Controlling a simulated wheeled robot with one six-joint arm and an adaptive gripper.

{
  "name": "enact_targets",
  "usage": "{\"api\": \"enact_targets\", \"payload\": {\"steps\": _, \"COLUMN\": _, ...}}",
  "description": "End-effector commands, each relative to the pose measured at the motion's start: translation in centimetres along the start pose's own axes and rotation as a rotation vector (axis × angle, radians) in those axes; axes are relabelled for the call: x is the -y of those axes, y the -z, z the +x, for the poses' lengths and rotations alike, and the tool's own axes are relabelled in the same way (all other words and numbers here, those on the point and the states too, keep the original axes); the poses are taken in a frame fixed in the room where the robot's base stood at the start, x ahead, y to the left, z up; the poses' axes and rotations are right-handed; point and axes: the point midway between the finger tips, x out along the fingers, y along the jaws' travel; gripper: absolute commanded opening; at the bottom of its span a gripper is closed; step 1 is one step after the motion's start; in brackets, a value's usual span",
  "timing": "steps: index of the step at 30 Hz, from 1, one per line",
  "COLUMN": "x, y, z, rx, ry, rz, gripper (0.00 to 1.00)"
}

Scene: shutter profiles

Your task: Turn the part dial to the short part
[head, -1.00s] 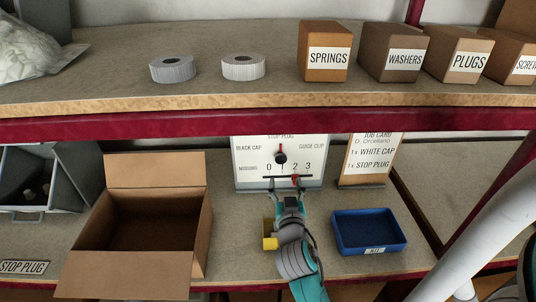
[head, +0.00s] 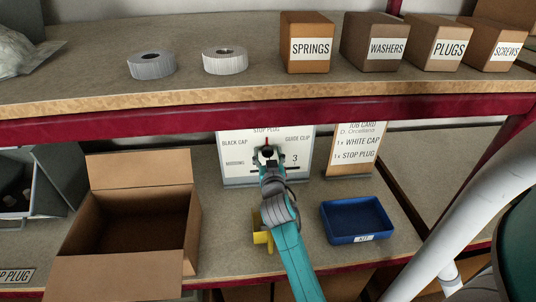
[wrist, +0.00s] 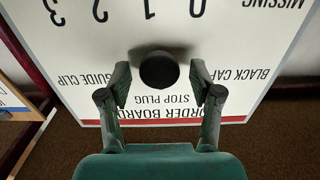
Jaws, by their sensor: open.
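The order board (head: 232,176) stands upright on the lower shelf, with BLACK CAP, STOP PLUG and GUIDE CLIP lettered around its part dial. In the wrist view the board is upside down and the dial's black knob (wrist: 159,69) lies between the fingertips of my gripper (wrist: 160,82). The fingers are open, with a gap on each side of the knob. In the head view my gripper (head: 267,154) is in front of the dial and covers much of it. A red mark shows above the dial, toward STOP PLUG. The job card (head: 352,152) lists one white cap and one stop plug.
An open cardboard box (head: 78,235) stands left of my arm. A blue kit tray (head: 387,228) lies to the right. A yellow object (head: 262,237) is beside my arm. The upper shelf's red edge (head: 180,128) runs above, with labelled boxes and two tape rolls on top.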

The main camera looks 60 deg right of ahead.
Motion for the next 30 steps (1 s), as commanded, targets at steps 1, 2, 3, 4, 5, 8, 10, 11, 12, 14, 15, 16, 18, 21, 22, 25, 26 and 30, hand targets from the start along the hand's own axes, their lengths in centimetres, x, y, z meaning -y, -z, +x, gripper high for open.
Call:
{"api": "enact_targets", "payload": {"steps": 1, "x": -0.01, "y": 0.02, "z": 0.11, "rx": 0.000, "ry": 0.000, "rz": 0.000, "gripper": 0.64}}
{"api": "enact_targets", "payload": {"steps": 2, "x": -0.01, "y": 0.02, "z": 0.13, "rx": 0.000, "ry": 0.000, "rz": 0.000, "gripper": 0.64}}
{"api": "enact_targets", "payload": {"steps": 3, "x": -0.01, "y": 0.02, "z": 0.14, "rx": 0.000, "ry": 0.000, "rz": 0.000, "gripper": 0.64}}
{"api": "enact_targets", "payload": {"steps": 4, "x": -0.01, "y": 0.02, "z": 0.13, "rx": 0.000, "ry": 0.000, "rz": 0.000, "gripper": 0.64}}
{"api": "enact_targets", "payload": {"steps": 5, "x": -0.01, "y": 0.02, "z": 0.13, "rx": 0.000, "ry": 0.000, "rz": 0.000, "gripper": 0.64}}
{"api": "enact_targets", "payload": {"steps": 8, "x": -0.01, "y": 0.02, "z": 0.11, "rx": 0.000, "ry": 0.000, "rz": 0.000, "gripper": 0.64}}
{"api": "enact_targets", "payload": {"steps": 10, "x": -0.01, "y": 0.02, "z": 0.11, "rx": 0.000, "ry": 0.000, "rz": 0.000, "gripper": 0.47}}
{"api": "enact_targets", "payload": {"steps": 11, "x": -0.01, "y": 0.02, "z": 0.10, "rx": 0.000, "ry": 0.000, "rz": 0.000, "gripper": 0.39}}
{"api": "enact_targets", "payload": {"steps": 12, "x": -0.01, "y": 0.02, "z": 0.10, "rx": 0.000, "ry": 0.000, "rz": 0.000, "gripper": 0.29}}
{"api": "enact_targets", "payload": {"steps": 14, "x": -0.01, "y": 0.02, "z": 0.10, "rx": 0.000, "ry": 0.000, "rz": 0.000, "gripper": 0.14}}
{"api": "enact_targets", "payload": {"steps": 15, "x": -0.01, "y": 0.02, "z": 0.10, "rx": 0.000, "ry": 0.000, "rz": 0.000, "gripper": 0.06}}
{"api": "enact_targets", "payload": {"steps": 16, "x": -0.01, "y": 0.02, "z": 0.09, "rx": 0.000, "ry": 0.000, "rz": 0.000, "gripper": 0.06}}
{"api": "enact_targets", "payload": {"steps": 18, "x": -0.01, "y": 0.02, "z": 0.09, "rx": 0.000, "ry": 0.000, "rz": -0.001, "gripper": 0.06}}
{"api": "enact_targets", "payload": {"steps": 21, "x": -0.01, "y": 0.03, "z": 0.09, "rx": 0.000, "ry": 0.000, "rz": -0.009, "gripper": 0.06}}
{"api": "enact_targets", "payload": {"steps": 22, "x": 0.00, "y": 0.03, "z": 0.09, "rx": -0.001, "ry": 0.000, "rz": -0.014, "gripper": 0.06}}
{"api": "enact_targets", "payload": {"steps": 25, "x": 0.01, "y": 0.02, "z": 0.09, "rx": 0.000, "ry": 0.000, "rz": -0.039, "gripper": 0.06}}
{"api": "enact_targets", "payload": {"steps": 26, "x": 0.01, "y": 0.02, "z": 0.09, "rx": 0.000, "ry": 0.000, "rz": -0.051, "gripper": 0.06}}
{"api": "enact_targets", "payload": {"steps": 30, "x": 0.05, "y": 0.02, "z": 0.09, "rx": 0.000, "ry": 0.000, "rz": -0.126, "gripper": 0.06}}
